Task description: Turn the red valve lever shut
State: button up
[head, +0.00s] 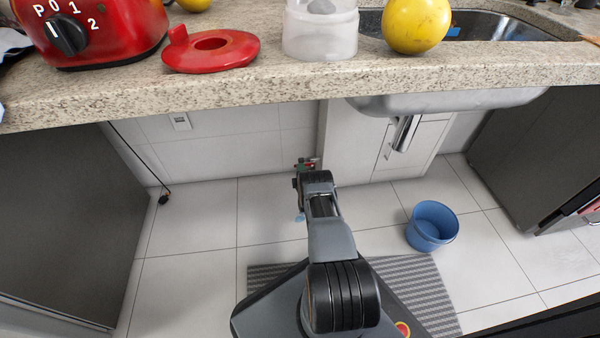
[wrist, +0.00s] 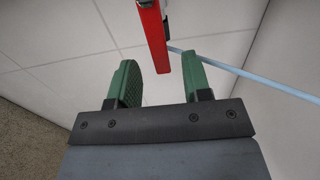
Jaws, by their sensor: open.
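The red valve lever (wrist: 154,38) shows in the wrist view at the top middle, as a long red bar pointing down in the picture. Its end lies ahead of and between the two green fingers of my gripper (wrist: 160,84), which stand apart with nothing held between them. I cannot tell whether the fingers flank the lever or are still short of it. A thin light-blue pipe (wrist: 235,70) runs behind the lever to the right. In the head view my gripper (head: 307,165) is low under the counter, small and partly hidden by my arm.
A granite counter (head: 230,88) with a steel sink (head: 450,100) overhangs the space. A white cabinet panel (head: 350,140) stands close right of my gripper. A blue bucket (head: 432,226) stands on the tiles at right, near a striped mat (head: 425,290). Floor at left is clear.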

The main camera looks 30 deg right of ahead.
jog(key=shift+b+x, duration=0.3)
jog(key=shift+x, duration=0.65)
grip_shut()
